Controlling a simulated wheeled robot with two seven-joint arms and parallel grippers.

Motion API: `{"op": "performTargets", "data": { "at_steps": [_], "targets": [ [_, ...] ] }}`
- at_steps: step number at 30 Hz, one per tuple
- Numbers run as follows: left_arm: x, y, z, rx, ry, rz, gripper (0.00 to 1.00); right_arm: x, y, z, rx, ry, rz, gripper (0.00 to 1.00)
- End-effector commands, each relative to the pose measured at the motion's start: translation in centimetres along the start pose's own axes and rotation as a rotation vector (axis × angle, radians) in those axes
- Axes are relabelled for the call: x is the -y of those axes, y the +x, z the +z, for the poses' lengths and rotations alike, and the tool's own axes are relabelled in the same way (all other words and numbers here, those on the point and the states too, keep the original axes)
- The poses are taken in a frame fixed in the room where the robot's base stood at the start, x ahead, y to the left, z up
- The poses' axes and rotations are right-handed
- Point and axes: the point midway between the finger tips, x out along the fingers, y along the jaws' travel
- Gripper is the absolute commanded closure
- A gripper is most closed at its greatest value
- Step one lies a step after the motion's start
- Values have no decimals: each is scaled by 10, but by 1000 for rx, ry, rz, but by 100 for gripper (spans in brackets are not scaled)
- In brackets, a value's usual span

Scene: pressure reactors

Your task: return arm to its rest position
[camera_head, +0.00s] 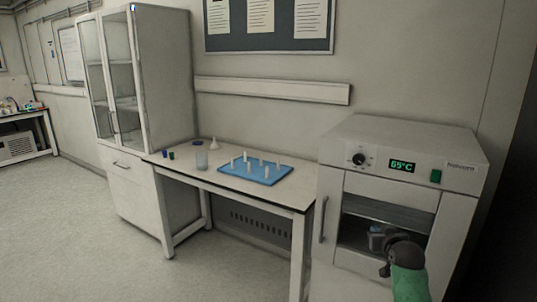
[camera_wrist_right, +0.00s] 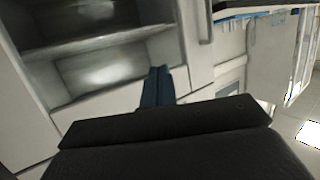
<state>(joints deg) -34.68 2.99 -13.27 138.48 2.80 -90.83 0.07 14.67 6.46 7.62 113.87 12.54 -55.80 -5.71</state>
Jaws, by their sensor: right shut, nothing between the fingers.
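My right arm, with a green link and a dark wrist, comes in from the bottom right in the head view. My right gripper (camera_head: 375,240) is in front of the oven window, small and partly hidden by the wrist. In the right wrist view its blue-grey fingers (camera_wrist_right: 157,88) are together, with nothing between them. They point toward the oven's pale front and stand apart from the handle. My left gripper is not in view.
The white oven (camera_head: 402,140) with a green display stands right of the table (camera_head: 230,185). Its grey handle (camera_head: 322,220) is left of the window. A cabinet (camera_head: 165,80) stands left.

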Motion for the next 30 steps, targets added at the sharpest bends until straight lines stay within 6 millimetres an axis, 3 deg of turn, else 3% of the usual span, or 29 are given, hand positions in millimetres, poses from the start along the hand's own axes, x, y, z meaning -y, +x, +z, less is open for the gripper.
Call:
{"op": "performTargets", "data": {
  "at_steps": [6, 15, 30],
  "targets": [
    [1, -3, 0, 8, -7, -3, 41, 52, -54, 68, 265, -18, -32, 100],
    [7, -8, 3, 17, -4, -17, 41, 110, -147, 162, 559, -60, -59, 100],
    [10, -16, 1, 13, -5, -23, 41, 179, -276, 265, 766, -107, -152, 100]
  ]
}}
